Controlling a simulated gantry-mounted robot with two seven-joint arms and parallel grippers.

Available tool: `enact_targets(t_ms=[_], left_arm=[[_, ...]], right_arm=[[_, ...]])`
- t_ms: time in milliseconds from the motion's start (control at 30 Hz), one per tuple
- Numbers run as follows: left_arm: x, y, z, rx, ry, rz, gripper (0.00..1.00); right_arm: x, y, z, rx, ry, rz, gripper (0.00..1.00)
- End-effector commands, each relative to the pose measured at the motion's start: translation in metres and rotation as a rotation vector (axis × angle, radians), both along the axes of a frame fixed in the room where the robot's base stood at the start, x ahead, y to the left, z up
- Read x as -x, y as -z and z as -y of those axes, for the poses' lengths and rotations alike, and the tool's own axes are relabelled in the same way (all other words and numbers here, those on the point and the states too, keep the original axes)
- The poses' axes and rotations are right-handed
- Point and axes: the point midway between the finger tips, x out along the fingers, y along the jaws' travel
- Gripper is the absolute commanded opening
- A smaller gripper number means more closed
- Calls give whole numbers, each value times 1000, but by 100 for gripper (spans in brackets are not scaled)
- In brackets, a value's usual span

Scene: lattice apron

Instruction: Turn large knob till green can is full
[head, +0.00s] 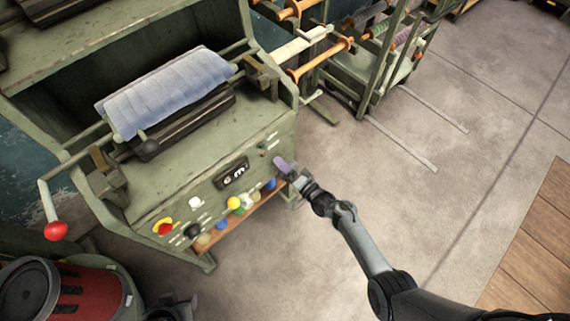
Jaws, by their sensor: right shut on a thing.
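My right gripper (290,172) reaches in from the lower right to the right end of the green machine's front panel (215,195). It is shut on a small purple piece (282,163) that sticks up at that end; I cannot tell if this is the large knob. A yellow knob (233,203), a white knob (195,202), a black knob (193,230) and a red button (166,228) sit on the panel. No green can shows; a red can (85,292) with a dark top stands at the lower left. A dark part, seemingly my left gripper (178,307), shows at the bottom edge.
A small display (231,174) is on the panel. A blue cloth roll (165,90) lies on top. A red-ended crank (55,230) juts out at left. A spool rack (370,60) stands behind. The concrete floor (440,170) at right is mostly clear.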

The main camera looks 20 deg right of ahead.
Motion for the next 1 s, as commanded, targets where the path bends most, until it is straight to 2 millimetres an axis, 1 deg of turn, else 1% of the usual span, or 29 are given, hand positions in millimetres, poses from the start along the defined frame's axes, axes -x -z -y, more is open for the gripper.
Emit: enact_targets(t_ms=[33,600,800,1000], left_arm=[[0,-3,-1,-2,1,0,43],[0,-16,-2,-8,6,0,43],[0,-18,0,-1,1,0,43],[0,-19,1,4,-3,0,43]], right_arm=[[-1,-3,0,-42,1,-14,59],[-1,-1,0,-520,1,-203,59],[-1,0,0,-634,0,-250,59],[-1,0,0,-704,0,-278,59]])
